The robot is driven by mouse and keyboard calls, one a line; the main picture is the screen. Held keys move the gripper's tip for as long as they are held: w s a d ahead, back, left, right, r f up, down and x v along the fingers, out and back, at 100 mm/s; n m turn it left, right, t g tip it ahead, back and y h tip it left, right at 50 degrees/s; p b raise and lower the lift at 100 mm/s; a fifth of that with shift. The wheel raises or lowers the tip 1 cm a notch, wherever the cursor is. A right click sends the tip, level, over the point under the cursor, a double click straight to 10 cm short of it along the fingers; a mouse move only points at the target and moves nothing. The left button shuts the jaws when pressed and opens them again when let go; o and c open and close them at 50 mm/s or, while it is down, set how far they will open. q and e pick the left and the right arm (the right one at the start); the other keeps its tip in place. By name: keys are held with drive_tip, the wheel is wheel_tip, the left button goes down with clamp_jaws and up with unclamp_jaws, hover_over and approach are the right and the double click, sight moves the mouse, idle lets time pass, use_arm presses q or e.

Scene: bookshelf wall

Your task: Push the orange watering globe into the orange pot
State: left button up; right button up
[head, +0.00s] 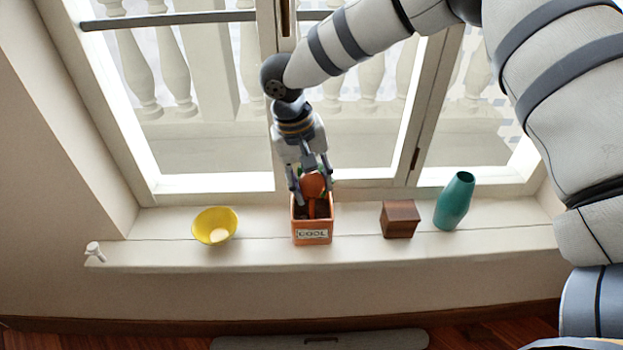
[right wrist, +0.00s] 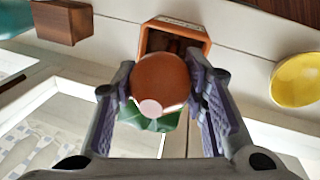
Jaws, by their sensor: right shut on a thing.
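The orange watering globe (head: 313,184) is a round bulb with a thin orange stem pointing down over the orange pot (head: 312,239). The stem's lower end shows against the dark soil; how deep it goes I cannot tell. The pot is square, with a white label, and stands on the windowsill. My right gripper (head: 311,186) is shut on the globe's bulb from above. In the right wrist view, the globe (right wrist: 160,78) sits between the fingers (right wrist: 162,85), covering part of the pot (right wrist: 146,40). My left gripper is not in view.
On the sill (head: 270,247), a yellow bowl (head: 214,226) stands left of the pot. A brown wooden box (head: 400,219) and a teal vase (head: 455,201) stand to the right. Window frames rise close behind. A green leaf-like piece (right wrist: 150,120) shows beside the globe.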

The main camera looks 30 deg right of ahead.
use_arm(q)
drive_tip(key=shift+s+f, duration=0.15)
use_arm(e)
drive_tip(key=shift+f, duration=0.4)
drive_tip(key=o, duration=1.6)
drive_tip(key=shift+o, duration=0.2)
drive_tip(key=shift+r, duration=0.1)
drive_tip(key=r, duration=0.3)
drive_tip(key=a+r+p, duration=0.1)
drive_tip(key=r, duration=0.5)
drive_tip(key=shift+w+a+p, duration=0.15)
drive_tip(key=shift+w+p, duration=0.05)
drive_tip(key=shift+p, duration=0.15)
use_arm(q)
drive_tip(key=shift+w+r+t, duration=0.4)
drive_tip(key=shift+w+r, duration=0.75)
use_arm(e)
drive_tip(key=shift+f, duration=0.1)
